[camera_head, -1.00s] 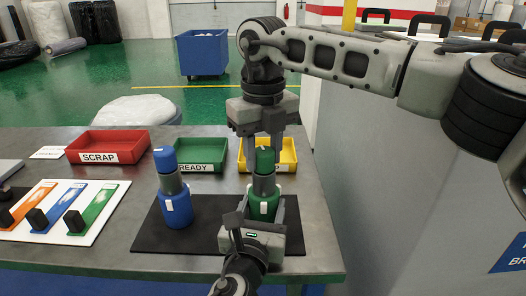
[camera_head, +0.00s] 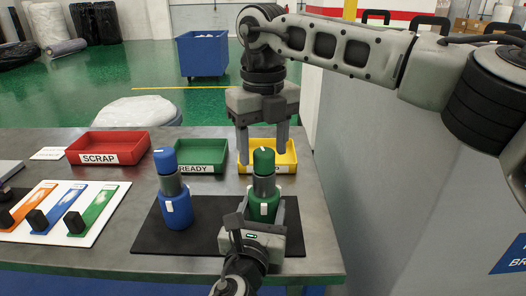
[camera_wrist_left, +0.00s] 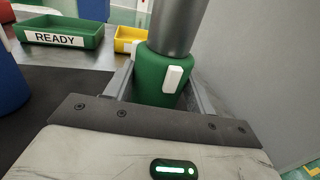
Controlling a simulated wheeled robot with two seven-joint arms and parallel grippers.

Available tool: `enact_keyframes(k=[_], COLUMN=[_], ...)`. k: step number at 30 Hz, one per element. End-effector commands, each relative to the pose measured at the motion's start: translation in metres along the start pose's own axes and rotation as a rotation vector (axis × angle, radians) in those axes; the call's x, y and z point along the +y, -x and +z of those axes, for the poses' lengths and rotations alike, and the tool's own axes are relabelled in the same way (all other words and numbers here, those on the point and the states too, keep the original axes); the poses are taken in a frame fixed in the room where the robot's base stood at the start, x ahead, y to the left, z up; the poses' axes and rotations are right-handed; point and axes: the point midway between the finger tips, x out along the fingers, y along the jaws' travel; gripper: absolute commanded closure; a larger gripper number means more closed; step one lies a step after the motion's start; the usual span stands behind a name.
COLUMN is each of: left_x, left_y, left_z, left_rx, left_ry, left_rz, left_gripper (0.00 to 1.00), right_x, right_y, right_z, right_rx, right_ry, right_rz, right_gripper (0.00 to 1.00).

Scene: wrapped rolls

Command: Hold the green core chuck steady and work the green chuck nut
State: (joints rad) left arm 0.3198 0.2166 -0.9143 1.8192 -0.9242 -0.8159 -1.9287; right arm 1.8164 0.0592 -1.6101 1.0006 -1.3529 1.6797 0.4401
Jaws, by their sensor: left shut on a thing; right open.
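The green core chuck (camera_head: 262,206) stands upright on the black mat (camera_head: 148,240). It has a grey shaft above its green base and the green chuck nut (camera_head: 264,160) on top. My left gripper (camera_head: 262,218) is shut on the green base; in the left wrist view its fingers lie on both sides of the green core chuck (camera_wrist_left: 160,80). The nut is out of frame in that view. My right gripper (camera_head: 264,150) points down above and around the nut, open, with its fingers apart on either side and not visibly touching it.
A blue chuck (camera_head: 175,205) with a blue nut stands on the mat to the left. Red SCRAP (camera_head: 107,134), green READY (camera_head: 222,150) and yellow (camera_head: 286,150) trays stand behind. A white board (camera_head: 85,236) with coloured strips lies at left.

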Motion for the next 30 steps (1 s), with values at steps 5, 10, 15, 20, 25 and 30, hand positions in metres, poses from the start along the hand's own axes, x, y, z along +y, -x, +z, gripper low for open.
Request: enact_keyframes(k=[5, 10, 15, 20, 25, 30], left_x=[0.0, 0.0, 0.0, 0.0, 0.0, 0.0], left_y=[0.002, 0.002, 0.002, 0.002, 0.002, 0.002], left_z=[-0.009, -0.009, -0.009, -0.009, -0.009, -0.009], left_rx=[0.019, 0.019, 0.019, 0.019, 0.019, 0.019], left_ry=[-0.002, -0.002, -0.002, -0.003, -0.003, -0.003], left_rz=[0.0, -0.001, -0.001, -0.001, 0.0, 0.0], left_gripper=[0.88, 0.88, 0.88, 0.88, 0.88, 0.42], right_x=[0.001, 0.001, 0.001, 0.001, 0.001, 0.001], right_y=[0.04, 0.074, 0.096, 0.103, 0.103, 0.103], right_z=[0.0, 0.0, 0.0, -0.001, -0.001, -0.001], right_rx=[-0.005, -0.005, -0.003, -0.002, -0.002, -0.002], right_ry=[0.0, 0.0, 0.001, 0.001, 0.002, 0.001], right_rz=[0.0, 0.0, 0.0, 0.001, 0.001, 0.001], right_gripper=[0.43, 0.43, 0.43, 0.43, 0.43, 0.43])
